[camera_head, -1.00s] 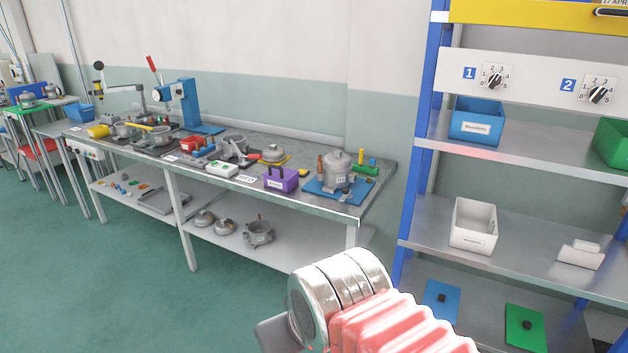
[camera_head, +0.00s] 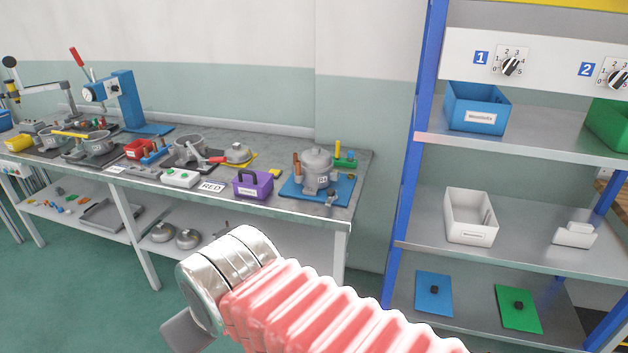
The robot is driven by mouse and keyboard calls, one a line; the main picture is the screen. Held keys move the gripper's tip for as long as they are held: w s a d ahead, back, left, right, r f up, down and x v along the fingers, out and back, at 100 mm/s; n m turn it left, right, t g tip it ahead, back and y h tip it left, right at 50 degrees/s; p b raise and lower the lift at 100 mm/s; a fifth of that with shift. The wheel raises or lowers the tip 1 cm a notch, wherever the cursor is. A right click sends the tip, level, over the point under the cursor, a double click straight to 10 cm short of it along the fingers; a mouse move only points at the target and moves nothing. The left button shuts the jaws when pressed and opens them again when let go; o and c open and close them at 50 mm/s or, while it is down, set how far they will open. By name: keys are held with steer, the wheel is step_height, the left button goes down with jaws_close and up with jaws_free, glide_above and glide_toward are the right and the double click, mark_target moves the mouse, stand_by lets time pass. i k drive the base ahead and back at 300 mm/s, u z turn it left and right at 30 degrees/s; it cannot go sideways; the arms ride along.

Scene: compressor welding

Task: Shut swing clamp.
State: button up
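The workbench (camera_head: 318,214) runs along the wall on the left and carries several metal housings and tools. I cannot tell for certain which fixture is the swing clamp. A jointed grey arm with a black knob (camera_head: 10,62) stands at the bench's far left end, partly cut off by the picture edge. A closed grey metal housing (camera_head: 317,172) stands upright on a blue plate (camera_head: 290,190) at the right end. My arm's metal joint and pink bellows fill the bottom middle. The fingers of my gripper are not visible, and my arm hides part of the lower bench.
A blue press (camera_head: 122,100) with a red lever stands at the back of the bench. A purple box (camera_head: 252,186) sits near its front edge. A blue-framed shelf (camera_head: 408,190) with bins and dials stands on the right. Green floor (camera_head: 70,290) is free at lower left.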

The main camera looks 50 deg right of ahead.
mark_target(331, 194)
steer(key=z, duration=0.2)
steer(key=i, duration=1)
steer(key=z, duration=0.35)
